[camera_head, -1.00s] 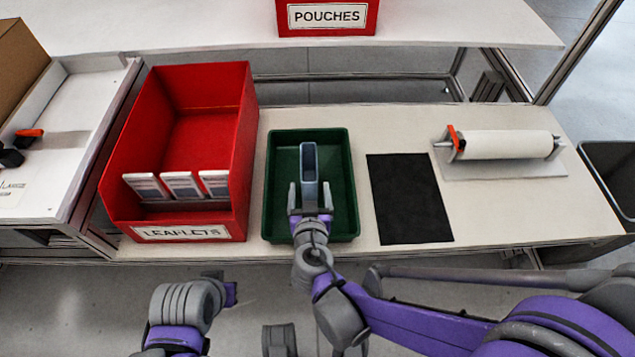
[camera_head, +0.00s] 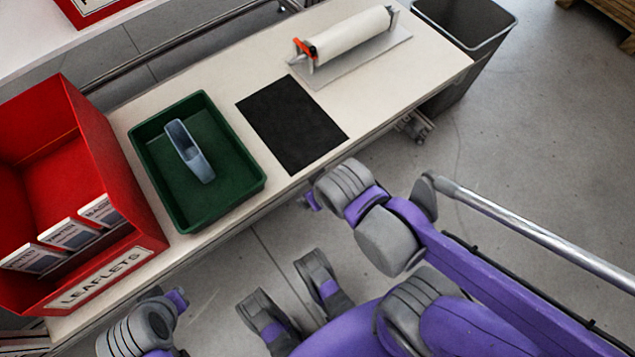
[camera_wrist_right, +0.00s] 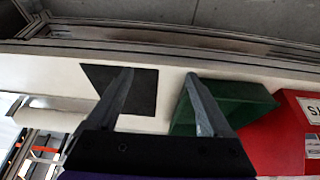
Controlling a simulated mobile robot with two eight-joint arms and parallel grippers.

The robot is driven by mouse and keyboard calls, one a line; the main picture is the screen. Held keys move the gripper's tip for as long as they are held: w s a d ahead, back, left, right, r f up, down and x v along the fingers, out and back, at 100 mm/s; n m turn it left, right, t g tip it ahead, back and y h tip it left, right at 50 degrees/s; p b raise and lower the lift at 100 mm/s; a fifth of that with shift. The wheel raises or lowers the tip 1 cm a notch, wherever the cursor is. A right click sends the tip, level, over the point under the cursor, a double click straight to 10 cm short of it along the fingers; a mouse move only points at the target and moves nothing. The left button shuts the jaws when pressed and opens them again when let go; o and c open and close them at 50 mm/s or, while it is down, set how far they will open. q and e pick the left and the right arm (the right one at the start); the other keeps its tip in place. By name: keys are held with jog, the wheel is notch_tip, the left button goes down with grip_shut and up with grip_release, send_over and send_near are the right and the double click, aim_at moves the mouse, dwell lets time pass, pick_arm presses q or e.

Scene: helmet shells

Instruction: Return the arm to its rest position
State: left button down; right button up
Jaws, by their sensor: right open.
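My right arm (camera_head: 430,240) is folded back in the head view, off the table's front edge. Its gripper is hidden there, but the right wrist view shows it (camera_wrist_right: 160,74) open, with two grey fingers apart and nothing between them. A blue-grey hollow piece (camera_head: 188,150) lies in the green tray (camera_head: 247,185), apart from my right arm. My left arm (camera_head: 145,325) shows at the bottom left of the head view; its fingers cannot be seen.
The red leaflets bin (camera_head: 135,195) stands left of the tray. A black mat (camera_head: 292,123) and a white roll (camera_head: 350,35) lie to its right on the table (camera_head: 240,85). A grey bin (camera_head: 462,60) stands past the table's end. Open floor lies at right.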

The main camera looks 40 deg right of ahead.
jog(key=shift+s+a, duration=0.15)
jog(key=shift+s, duration=0.35)
pick_arm(q)
notch_tip(320, 180, up, 22)
jog(key=w+t+p, duration=0.1)
jog(key=p, duration=1.8)
jog(key=shift+r+p, duration=0.25)
jog(key=shift+p, duration=0.1)
pick_arm(e)
notch_tip(320, 180, up, 22)
jog(key=w, duration=0.1)
jog(key=shift+r+t, duration=0.25)
jog(key=shift+t, duration=0.15)
pick_arm(q)
jog(key=shift+w, duration=0.15)
pick_arm(e)
jog(key=shift+w, duration=0.15)
